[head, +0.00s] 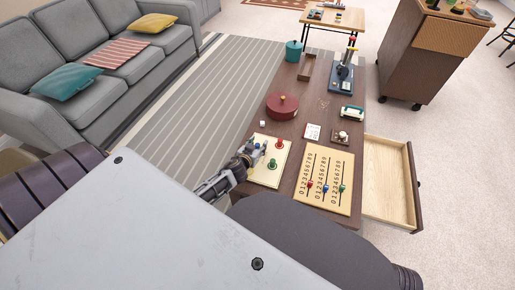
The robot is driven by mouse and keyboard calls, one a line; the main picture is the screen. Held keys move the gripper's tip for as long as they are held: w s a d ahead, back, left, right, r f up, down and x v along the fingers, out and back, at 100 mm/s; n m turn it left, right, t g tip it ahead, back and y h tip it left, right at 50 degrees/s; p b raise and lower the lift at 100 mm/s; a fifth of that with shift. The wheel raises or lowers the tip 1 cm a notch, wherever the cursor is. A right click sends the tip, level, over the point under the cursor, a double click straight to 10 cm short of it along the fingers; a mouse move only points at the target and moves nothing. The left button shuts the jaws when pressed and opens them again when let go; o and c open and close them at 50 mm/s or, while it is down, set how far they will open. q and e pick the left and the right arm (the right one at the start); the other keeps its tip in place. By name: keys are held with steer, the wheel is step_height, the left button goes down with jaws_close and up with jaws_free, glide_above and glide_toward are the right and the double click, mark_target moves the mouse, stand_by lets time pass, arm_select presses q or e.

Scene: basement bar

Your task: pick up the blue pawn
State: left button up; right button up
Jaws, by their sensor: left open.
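A cream board (268,177) lies on the near left part of a dark wooden table. A red pawn (279,144) and a green pawn (272,164) stand on it. My left gripper (252,154) reaches over the board's left edge. It is open, with its fingertips close to small pieces left of the red pawn. A small bluish piece (264,147) shows beside the fingertips; it may be the blue pawn, but it is partly hidden and too small to be sure. I cannot tell whether the fingers touch it. My right gripper is out of view.
A number board (334,165) with red, blue and green markers lies right of the cream board. An open drawer (386,185) sticks out from the table's right side.

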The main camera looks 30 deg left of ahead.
mark_target(257, 144)
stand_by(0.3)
arm_select(q)
steer(key=c, duration=0.8)
steer(key=shift+c, duration=0.2)
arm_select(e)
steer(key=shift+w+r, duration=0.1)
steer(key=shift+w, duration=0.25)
arm_select(q)
steer(key=shift+r, duration=0.2)
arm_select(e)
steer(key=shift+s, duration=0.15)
arm_select(q)
steer(key=shift+r, duration=0.25)
steer(key=shift+r+p, duration=0.55)
steer(key=shift+r, duration=0.15)
step_height(257, 144, up, 6)
steer(key=p, duration=0.2)
steer(key=shift+p, duration=0.3)
steer(key=shift+r, duration=0.85)
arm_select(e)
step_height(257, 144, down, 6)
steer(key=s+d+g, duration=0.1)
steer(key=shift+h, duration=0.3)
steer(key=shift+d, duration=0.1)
